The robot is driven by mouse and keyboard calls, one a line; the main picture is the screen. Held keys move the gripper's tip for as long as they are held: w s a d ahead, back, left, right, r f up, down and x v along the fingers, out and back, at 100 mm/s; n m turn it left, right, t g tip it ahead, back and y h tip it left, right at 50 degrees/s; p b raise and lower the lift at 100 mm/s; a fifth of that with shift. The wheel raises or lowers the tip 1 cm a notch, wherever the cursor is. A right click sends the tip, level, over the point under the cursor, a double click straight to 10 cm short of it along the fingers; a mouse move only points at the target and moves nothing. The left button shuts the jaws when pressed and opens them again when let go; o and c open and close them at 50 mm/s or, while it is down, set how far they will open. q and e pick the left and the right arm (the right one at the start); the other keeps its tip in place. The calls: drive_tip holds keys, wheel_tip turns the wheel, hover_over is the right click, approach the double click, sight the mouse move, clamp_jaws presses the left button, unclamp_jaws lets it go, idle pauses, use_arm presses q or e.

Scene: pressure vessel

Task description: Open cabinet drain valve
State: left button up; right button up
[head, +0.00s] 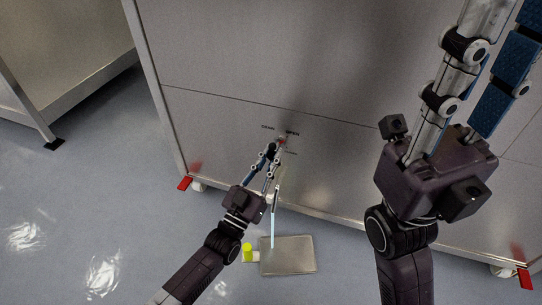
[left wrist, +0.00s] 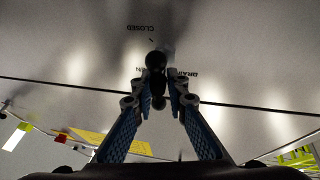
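The drain valve (head: 282,142) is a small fitting with a red spot on the cabinet's steel front, beside printed "DRAIN" and "OPEN" labels. In the left wrist view the dark valve handle (left wrist: 156,62) has a round knob, with "CLOSED" printed above it. My left gripper (head: 273,153) is at the valve, and its blue-padded fingers reach up to either side of the handle. The left wrist view shows the fingertips (left wrist: 160,90) very close to the handle; contact is unclear. My right gripper (head: 488,60) is large at the upper right, fingers apart and empty, away from the valve.
The steel cabinet (head: 225,50) stands on wheels with red corner pieces (head: 185,183). A flat metal tray (head: 288,262) and a yellow-green cylinder (head: 247,252) are on the floor below the valve. Another steel unit (head: 70,50) stands at left. Floor at lower left is clear.

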use_arm(q)
drive_tip(key=o, duration=0.3)
drive_tip(key=shift+s+d+f, duration=0.2)
drive_tip(key=shift+d, duration=0.2)
drive_tip(key=shift+a+r, duration=0.1)
drive_tip(key=v, duration=1.2)
drive_tip(key=shift+r, duration=0.1)
